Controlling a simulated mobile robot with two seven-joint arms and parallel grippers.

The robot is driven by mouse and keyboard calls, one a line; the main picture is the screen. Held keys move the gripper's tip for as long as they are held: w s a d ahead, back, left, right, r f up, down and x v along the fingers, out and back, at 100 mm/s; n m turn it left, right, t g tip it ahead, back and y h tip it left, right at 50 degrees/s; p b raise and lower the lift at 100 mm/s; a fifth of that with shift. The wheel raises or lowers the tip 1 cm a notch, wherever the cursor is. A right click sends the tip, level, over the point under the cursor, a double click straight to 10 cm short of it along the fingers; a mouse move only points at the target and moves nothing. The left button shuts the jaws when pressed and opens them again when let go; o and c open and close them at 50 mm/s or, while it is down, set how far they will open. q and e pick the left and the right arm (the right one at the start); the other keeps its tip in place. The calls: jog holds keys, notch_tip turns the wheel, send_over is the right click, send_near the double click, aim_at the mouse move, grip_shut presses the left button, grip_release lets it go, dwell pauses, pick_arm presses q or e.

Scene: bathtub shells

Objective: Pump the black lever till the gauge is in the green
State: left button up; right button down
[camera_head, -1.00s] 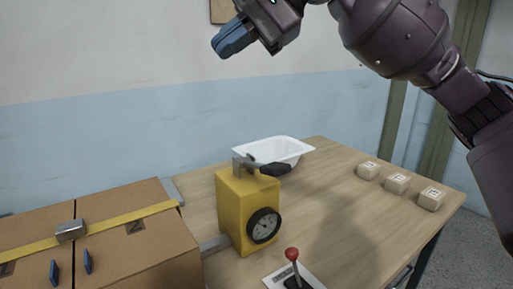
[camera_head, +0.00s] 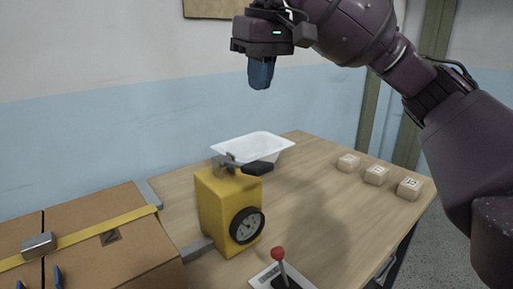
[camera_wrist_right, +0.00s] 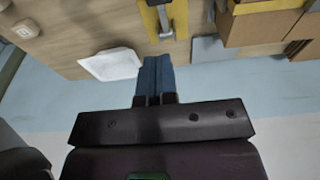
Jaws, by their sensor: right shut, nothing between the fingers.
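A yellow pump box (camera_head: 212,215) stands on the table. The black lever (camera_head: 257,168) sticks out to the right from a metal bracket on its top, roughly level. The round gauge (camera_head: 247,225) with a black rim is on its front; its needle and any green zone are too small to read. My right gripper (camera_head: 261,86) is above and behind the lever, apart from it, fingers pointing down, shut and empty. Its blue fingers also show in the right wrist view (camera_wrist_right: 154,70). My left gripper (camera_head: 39,281) shows only as two separated blue fingertips at the bottom left edge.
A cardboard box (camera_head: 110,220) with yellow tape lies left of the pump. A white basin (camera_head: 255,142) is behind it. A red-knobbed stick (camera_head: 278,254) stands in front. Several pale blocks (camera_head: 376,175) line the right edge. The table between pump and blocks is clear.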

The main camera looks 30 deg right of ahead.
dwell(0.3)
jog(key=b, duration=0.2)
send_near(255, 163)
jog(key=f, duration=0.2)
jog(key=w+f, duration=0.1)
jog(key=f, duration=0.2)
jog(key=shift+a, duration=0.1)
jog(key=shift+s+f, duration=0.1)
jog(key=shift+f, duration=0.45)
